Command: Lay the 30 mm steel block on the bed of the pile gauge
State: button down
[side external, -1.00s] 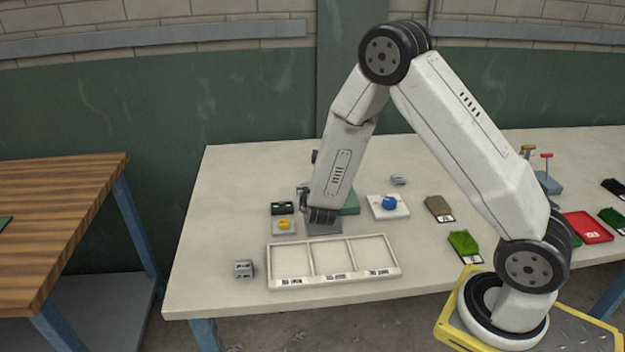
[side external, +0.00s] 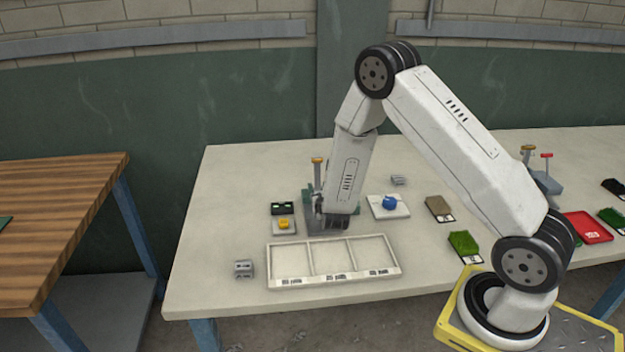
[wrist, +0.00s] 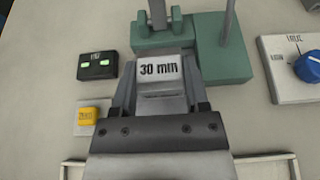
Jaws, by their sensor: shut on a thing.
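The 30 mm steel block (wrist: 160,70) is a grey block with "30 mm" in dark print on its face. My gripper (wrist: 160,88) is shut on it in the wrist view, with a finger at either side. The pile gauge (wrist: 228,62) has a green base and grey upright parts, just beyond the block. In the side view my gripper (side external: 333,222) is low over the table, in front of the gauge's orange-topped post (side external: 318,170). My arm hides much of the gauge and the block there. I cannot tell whether the block touches the bed.
A black display (wrist: 97,65) and a yellow button (wrist: 88,115) sit left of the gauge. A blue knob on a white plate (side external: 376,212) is to the right. A three-compartment tray (side external: 272,262) lies in front. A small grey block (side external: 243,268) stands left of it.

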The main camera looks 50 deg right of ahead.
jog(key=shift+f, duration=0.55)
jog(key=shift+f, duration=0.1)
jog(key=shift+f, duration=1.7)
jog(key=shift+f, duration=0.1)
jog(key=shift+c, duration=0.4)
grip_release()
jog(key=shift+f, duration=0.1)
jog(key=shift+r, duration=0.2)
jog(key=v, duration=1.2)
jog(key=shift+f, duration=0.1)
